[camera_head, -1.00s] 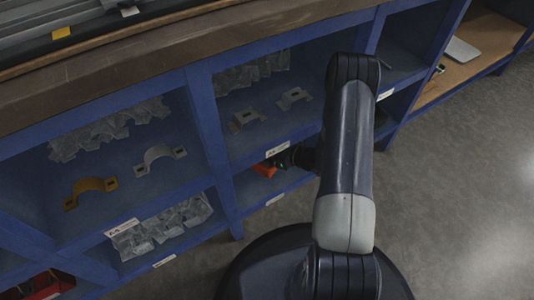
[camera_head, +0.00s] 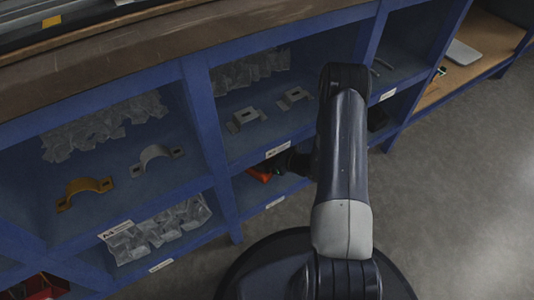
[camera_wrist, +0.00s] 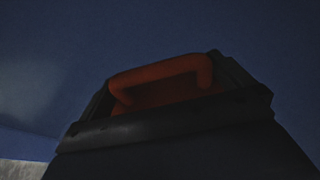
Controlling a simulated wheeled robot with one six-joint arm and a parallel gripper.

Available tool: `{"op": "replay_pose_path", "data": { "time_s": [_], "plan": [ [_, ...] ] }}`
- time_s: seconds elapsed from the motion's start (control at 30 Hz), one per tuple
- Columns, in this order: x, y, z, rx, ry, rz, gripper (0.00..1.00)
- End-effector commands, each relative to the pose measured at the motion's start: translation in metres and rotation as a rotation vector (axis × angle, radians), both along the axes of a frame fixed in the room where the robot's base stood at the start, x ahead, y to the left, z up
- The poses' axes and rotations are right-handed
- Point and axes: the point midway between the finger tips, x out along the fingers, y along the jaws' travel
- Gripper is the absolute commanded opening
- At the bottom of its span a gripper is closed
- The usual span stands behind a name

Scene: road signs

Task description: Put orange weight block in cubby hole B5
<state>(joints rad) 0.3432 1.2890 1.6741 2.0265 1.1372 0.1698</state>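The orange weight block (camera_head: 260,174) shows as a small orange patch in the lower compartment under the one with two grey brackets. My gripper (camera_head: 288,161) is at that compartment's opening beside it, largely dark and partly hidden by my arm. In the wrist view the block has an orange arched handle (camera_wrist: 160,78). My gripper's dark parts (camera_wrist: 168,92) lie left, right and in front of the orange. Shadow hides whether they touch it. No label that I can read says B5.
The blue shelf (camera_head: 205,125) has several compartments. Grey brackets (camera_head: 245,119), a yellow bracket (camera_head: 84,191) and clear bags (camera_head: 160,229) lie in them. A red bin (camera_head: 35,287) is at lower left. The grey floor (camera_head: 450,200) is clear at right.

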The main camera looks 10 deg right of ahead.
Motion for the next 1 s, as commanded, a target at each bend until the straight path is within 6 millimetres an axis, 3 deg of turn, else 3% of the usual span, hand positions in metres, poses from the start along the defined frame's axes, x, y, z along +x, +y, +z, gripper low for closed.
{"op": "replay_pose_path", "data": {
  "time_s": [0.33, 0.8, 1.0],
  "plan": [
    [-0.005, -0.005, 0.006, 0.0, 0.002, -0.003, 1.0],
    [-0.069, -0.06, 0.038, 0.0, 0.0, -0.005, 1.0],
    [-0.083, -0.071, 0.043, 0.0, 0.0, -0.002, 1.0]
  ]
}}
